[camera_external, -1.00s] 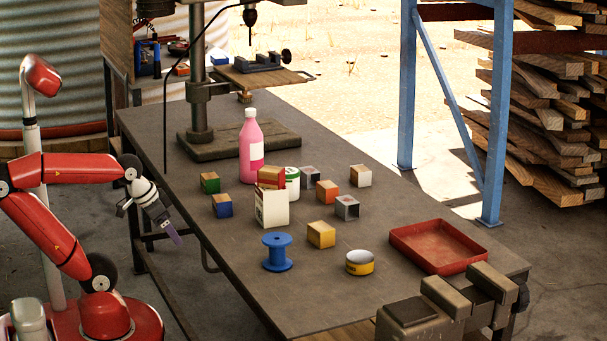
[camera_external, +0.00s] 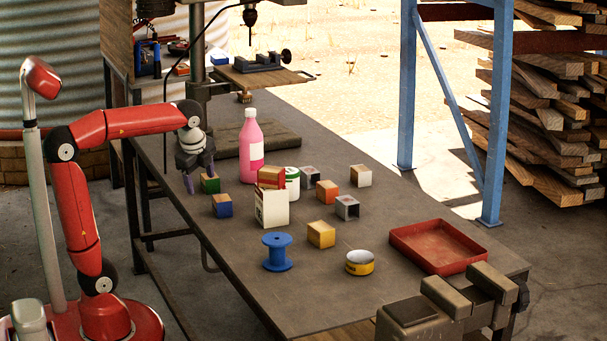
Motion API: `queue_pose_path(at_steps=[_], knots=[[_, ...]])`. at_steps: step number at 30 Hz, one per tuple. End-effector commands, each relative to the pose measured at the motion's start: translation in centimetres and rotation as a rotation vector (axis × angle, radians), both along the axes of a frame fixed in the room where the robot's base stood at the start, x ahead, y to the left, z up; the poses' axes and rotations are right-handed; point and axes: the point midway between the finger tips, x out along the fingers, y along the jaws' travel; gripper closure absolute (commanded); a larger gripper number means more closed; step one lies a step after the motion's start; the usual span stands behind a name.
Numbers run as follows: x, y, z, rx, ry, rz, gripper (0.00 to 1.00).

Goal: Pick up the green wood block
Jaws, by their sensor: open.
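I cannot tell whether the fingers touch the block.
A blue block (camera_external: 222,205) stands close in front of the green one. A pink bottle (camera_external: 251,150) and the drill press base (camera_external: 270,140) are behind and right. A white carton (camera_external: 271,208), several more blocks, a blue spool (camera_external: 277,252) and a red tray (camera_external: 437,246) occupy the bench.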

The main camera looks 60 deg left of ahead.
Motion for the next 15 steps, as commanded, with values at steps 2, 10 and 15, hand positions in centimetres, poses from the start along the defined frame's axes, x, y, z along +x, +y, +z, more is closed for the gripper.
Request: queue_pose_path(at_steps=[2, 10, 15], knots=[[2.3, 2.0, 0.7, 0.067, 0.106, -0.143, 0.36], [5.6, 5.6, 2.0, 0.160, 0.323, -0.430, 0.36], [5.7, 6.4, 0.8, 0.165, 0.345, -0.454, 0.36]])
